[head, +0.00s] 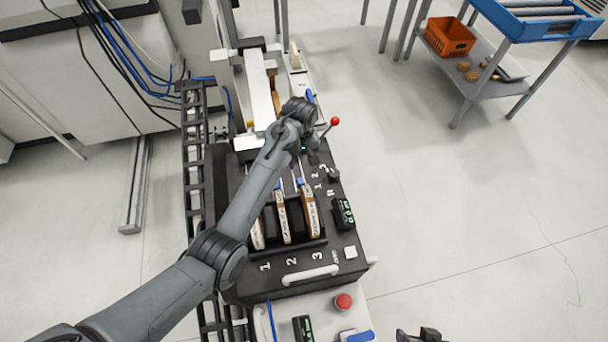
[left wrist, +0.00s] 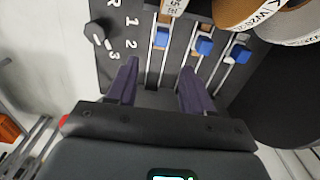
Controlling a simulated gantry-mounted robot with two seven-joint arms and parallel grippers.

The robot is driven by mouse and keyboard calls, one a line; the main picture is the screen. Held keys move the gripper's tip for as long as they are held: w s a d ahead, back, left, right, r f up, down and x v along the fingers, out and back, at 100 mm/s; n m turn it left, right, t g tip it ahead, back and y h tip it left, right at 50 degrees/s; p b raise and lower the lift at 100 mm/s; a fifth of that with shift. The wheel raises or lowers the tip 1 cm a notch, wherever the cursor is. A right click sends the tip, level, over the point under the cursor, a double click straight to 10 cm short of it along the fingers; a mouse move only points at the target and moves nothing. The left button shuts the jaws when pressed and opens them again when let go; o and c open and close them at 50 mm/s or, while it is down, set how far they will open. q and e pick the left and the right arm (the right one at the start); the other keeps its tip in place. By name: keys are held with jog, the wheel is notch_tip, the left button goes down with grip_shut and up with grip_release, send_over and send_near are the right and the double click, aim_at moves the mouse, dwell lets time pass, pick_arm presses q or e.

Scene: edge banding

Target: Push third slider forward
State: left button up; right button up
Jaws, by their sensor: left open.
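The slider rails run along the black machine panel, each with a blue block. In the left wrist view the third slider (left wrist: 162,38) is the leftmost block, nearest the knob side. The second slider (left wrist: 203,46) and first slider (left wrist: 240,54) sit to its right. My left gripper (left wrist: 160,88) is open and empty, its dark fingers apart on either side of the third slider's rail. The blue block is beyond the fingertips. In the head view my left arm reaches over the machine and largely hides the left gripper (head: 305,150). A dark part of my right gripper (head: 420,335) shows at the bottom edge.
Labelled rolls (head: 310,212) stand in the slots marked 1, 2 and 3. A black selector knob (left wrist: 95,33) and a red-tipped lever (head: 335,121) are beside the rails. A red button (head: 343,301) is near the front. Open floor lies to the right.

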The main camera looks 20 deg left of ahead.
aim_at(301, 180)
pick_arm(q)
jog(key=f, duration=0.6)
jog(key=f+b, duration=0.1)
jog(key=f, duration=0.1)
jog(key=shift+s+f, duration=0.25)
jog(key=shift+f, duration=0.15)
jog(key=shift+f+b, duration=0.3)
jog(key=shift+f, duration=0.65)
grip_shut()
